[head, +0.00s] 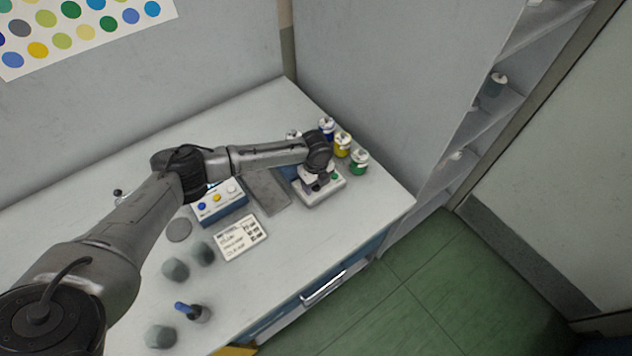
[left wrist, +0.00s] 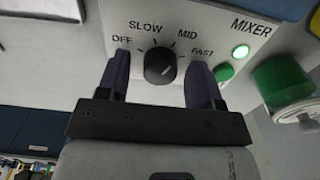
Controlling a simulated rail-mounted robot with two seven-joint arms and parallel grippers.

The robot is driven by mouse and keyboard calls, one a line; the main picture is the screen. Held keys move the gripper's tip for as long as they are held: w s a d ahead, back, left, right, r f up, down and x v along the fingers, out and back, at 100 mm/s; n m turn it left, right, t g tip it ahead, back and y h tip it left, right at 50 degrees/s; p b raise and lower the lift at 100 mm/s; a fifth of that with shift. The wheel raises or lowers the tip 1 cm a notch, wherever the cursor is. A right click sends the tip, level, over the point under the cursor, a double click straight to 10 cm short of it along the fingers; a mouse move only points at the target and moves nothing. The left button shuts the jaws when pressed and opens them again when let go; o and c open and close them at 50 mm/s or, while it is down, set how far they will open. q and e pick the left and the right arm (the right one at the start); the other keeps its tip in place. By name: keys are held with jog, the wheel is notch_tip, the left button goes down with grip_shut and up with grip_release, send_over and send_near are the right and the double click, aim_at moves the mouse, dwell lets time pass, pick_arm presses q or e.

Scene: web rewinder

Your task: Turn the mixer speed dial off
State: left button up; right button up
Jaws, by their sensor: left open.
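The mixer (head: 325,192) is a small white box at the right end of the bench. In the left wrist view its white panel (left wrist: 205,22) reads OFF, SLOW, MID, FAST around a black dial (left wrist: 160,66). The pale mark on the dial points up and right, toward FAST. My left gripper (left wrist: 160,76) is open, with one finger on each side of the dial and visible gaps between. In the head view my left gripper (head: 315,183) is at the mixer and partly hides it.
Jars with blue, yellow (head: 342,144) and green (head: 359,162) bands stand behind the mixer. A box with coloured knobs (head: 222,207), a grey pad (head: 268,190) and a printed card (head: 240,238) lie to its left. The bench's front right is clear.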

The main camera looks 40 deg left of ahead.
pick_arm(q)
jog(key=c, duration=0.9)
jog(key=shift+r+n+p, duration=0.2)
jog(key=shift+n+p, duration=0.4)
jog(key=shift+p, duration=0.3)
jog(key=n+p, duration=0.3)
jog(key=shift+n+p, duration=0.3)
jog(key=shift+p, duration=0.1)
jog(key=n+p, duration=0.3)
jog(key=shift+d+n, duration=0.1)
jog(key=shift+n, duration=0.2)
jog(key=n+p, duration=0.1)
jog(key=n, duration=0.1)
jog(key=shift+n+p, duration=0.3)
jog(key=shift+p, duration=0.1)
jog(key=n+p, duration=0.2)
jog(key=n, duration=0.3)
jog(key=shift+p, duration=0.3)
jog(key=shift+f+n+p, duration=0.1)
jog(key=shift+n+p, duration=0.25)
jog(key=shift+n, duration=0.85)
